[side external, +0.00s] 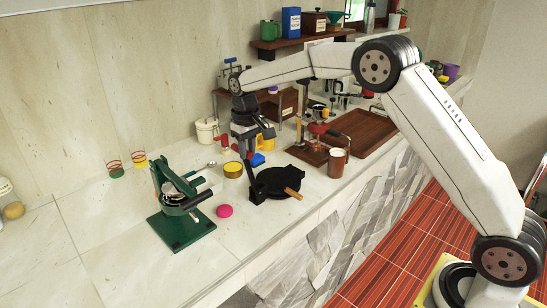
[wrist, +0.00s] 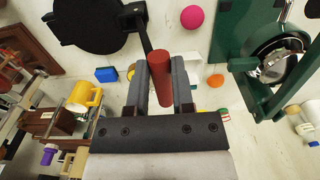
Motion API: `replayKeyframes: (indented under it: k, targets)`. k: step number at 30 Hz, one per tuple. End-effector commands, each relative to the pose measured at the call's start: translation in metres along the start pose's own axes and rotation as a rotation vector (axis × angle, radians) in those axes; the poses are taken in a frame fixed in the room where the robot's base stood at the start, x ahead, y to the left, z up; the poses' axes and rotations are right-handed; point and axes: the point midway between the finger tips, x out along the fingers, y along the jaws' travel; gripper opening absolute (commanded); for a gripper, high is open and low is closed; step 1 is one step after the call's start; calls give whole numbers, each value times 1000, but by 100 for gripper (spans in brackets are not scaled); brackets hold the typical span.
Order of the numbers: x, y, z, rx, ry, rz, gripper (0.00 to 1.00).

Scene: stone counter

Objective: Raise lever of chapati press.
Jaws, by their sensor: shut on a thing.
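The chapati press is a flat, round, black body (side external: 276,182) on the counter, with a brown wooden piece (side external: 293,193) at its front right. In the wrist view its black disc (wrist: 88,22) is at the upper left, partly out of frame. Its black lever (side external: 251,174) stands up steeply at the press's left side, and its arm also shows in the wrist view (wrist: 145,30). The lever ends in a red handle (wrist: 161,80). My gripper (side external: 246,150) is above the lever's base, pointing down, with its two fingers shut around the red handle, which also shows in the wrist view (wrist: 160,88).
A green press-like device (side external: 176,208) stands left of the chapati press, with a pink ball (side external: 224,211) between them. A yellow tin (side external: 232,170), a blue block (side external: 257,160) and a yellow mug (side external: 266,139) are behind. A brown cup (side external: 337,163) stands right.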

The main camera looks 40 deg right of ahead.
Motion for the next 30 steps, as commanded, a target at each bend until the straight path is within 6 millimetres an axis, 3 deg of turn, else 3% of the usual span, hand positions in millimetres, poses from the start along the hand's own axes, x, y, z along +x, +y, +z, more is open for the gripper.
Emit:
replayKeyframes:
  k: [5, 6, 8, 20, 30]
  targets:
    - [0, 0, 0, 0, 0, 0, 3]
    - [0, 0, 0, 0, 0, 0, 39]
    - [0, 0, 0, 0, 0, 0, 53]
    - [-2, 0, 0, 0, 1, 0, 53]
    - [-20, 0, 0, 0, 2, 0, 53]
